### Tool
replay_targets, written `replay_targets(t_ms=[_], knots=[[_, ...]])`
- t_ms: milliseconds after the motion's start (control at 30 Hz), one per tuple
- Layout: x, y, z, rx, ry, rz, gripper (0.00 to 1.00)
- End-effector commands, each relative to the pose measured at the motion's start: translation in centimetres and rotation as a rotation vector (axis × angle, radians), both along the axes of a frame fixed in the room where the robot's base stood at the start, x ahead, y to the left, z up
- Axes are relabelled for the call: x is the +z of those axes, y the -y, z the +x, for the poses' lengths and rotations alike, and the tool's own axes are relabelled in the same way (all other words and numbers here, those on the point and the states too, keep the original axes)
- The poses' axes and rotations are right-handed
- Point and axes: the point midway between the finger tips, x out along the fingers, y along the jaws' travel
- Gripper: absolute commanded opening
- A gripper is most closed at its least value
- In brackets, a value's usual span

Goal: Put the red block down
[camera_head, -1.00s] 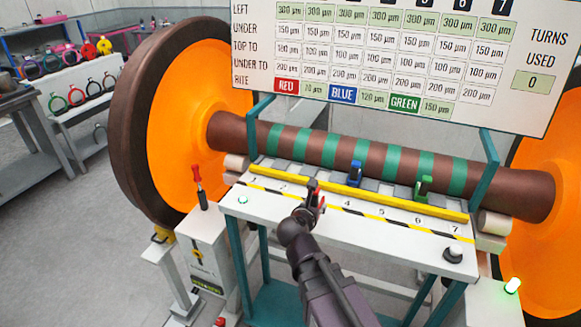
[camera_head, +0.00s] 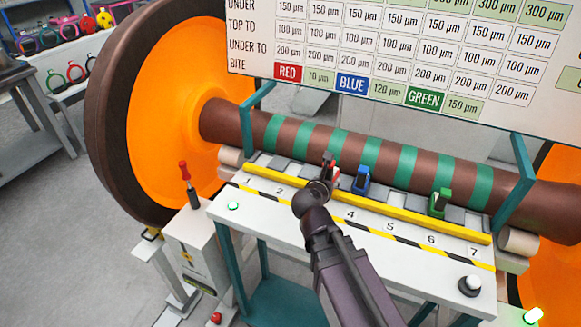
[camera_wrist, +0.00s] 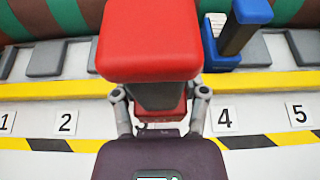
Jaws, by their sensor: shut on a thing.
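The red block (camera_wrist: 150,40) fills the upper middle of the wrist view, and my gripper (camera_wrist: 160,103) is shut on it. In the head view only a little of the red block (camera_head: 335,176) shows beside my gripper (camera_head: 329,172), which is over the yellow rail near the axle. The grey pad behind the red block is hidden in the wrist view, and I cannot tell whether the block touches anything below. The blue block (camera_head: 362,180) stands just to the right; it also shows in the wrist view (camera_wrist: 235,30).
The green block (camera_head: 440,203) stands farther right behind the yellow rail (camera_head: 400,218). Grey pads lie along the striped axle (camera_head: 320,148). A teal bracket (camera_head: 522,182) rises at the right, and the board (camera_head: 400,60) hangs above.

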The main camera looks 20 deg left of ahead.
Motion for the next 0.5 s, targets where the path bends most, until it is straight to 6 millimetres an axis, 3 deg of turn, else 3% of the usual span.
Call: replay_targets(t_ms=[500], knots=[[0.0,-1.3,-0.5,0.020,0.000,-0.001,0.00]])
